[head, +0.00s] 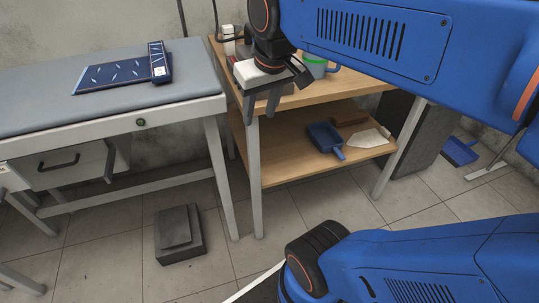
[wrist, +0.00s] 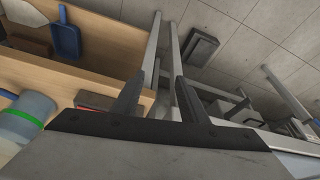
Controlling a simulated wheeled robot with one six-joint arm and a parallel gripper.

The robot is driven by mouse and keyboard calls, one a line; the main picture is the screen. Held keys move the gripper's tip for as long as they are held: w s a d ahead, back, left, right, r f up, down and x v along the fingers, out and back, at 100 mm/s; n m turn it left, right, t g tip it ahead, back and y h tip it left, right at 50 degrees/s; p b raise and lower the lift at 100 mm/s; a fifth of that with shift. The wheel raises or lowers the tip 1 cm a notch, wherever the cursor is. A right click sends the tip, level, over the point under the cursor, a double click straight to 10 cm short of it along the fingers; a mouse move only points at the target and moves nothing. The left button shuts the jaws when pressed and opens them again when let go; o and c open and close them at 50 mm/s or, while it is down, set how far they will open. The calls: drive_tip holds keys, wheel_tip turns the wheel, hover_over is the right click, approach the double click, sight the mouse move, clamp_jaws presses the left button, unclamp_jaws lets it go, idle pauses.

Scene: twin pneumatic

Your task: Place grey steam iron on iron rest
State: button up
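My gripper (head: 259,117) points down at the front left corner of the wooden workbench (head: 330,90). In the wrist view its two dark fingers (wrist: 158,80) are spread apart with nothing between them. I cannot make out a grey steam iron in either view. I cannot pick out the iron rest with certainty either. A small reddish object (wrist: 95,102) lies on the bench top beside the gripper in the wrist view, mostly hidden by the gripper body. My gripper and arm hide part of the bench top in the head view.
A grey padded table (head: 60,95) holds folded blue cloth (head: 115,73). A grey-blue cup with a green band (head: 315,68) and a white item (head: 229,40) stand on the bench. Its lower shelf holds a blue dustpan (head: 325,138). A dark block (head: 180,240) sits on the floor.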

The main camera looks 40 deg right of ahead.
drive_tip(key=s+a+f+t, duration=0.1)
drive_tip(key=s+f, duration=0.5)
drive_tip(key=f, duration=0.3)
drive_tip(key=shift+s+a+n, duration=0.25)
drive_tip(key=shift+a+n, duration=0.05)
drive_tip(key=shift+a, duration=0.1)
